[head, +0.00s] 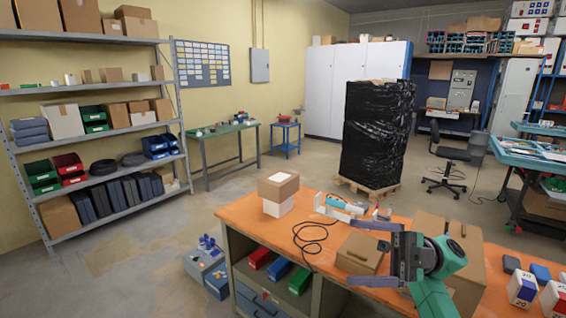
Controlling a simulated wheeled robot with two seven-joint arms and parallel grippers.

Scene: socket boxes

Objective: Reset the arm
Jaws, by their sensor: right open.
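My right gripper (372,253) is at the lower right of the head view, above the orange workbench (233,213). Its two fingers point left and stand apart, with nothing visible between them. The green and black wrist of my right arm comes in from the bottom right. A closed cardboard box (358,258) sits on the bench just behind and left of the fingers. My left gripper is not in the head view.
On the bench are a brown-and-white box stack (278,194), a black cable (311,240), larger cardboard boxes (468,262) behind my wrist, and small blue-and-white boxes (522,288). A black-wrapped pallet (376,135) stands behind. Shelves (105,130) line the left wall; open floor lies between.

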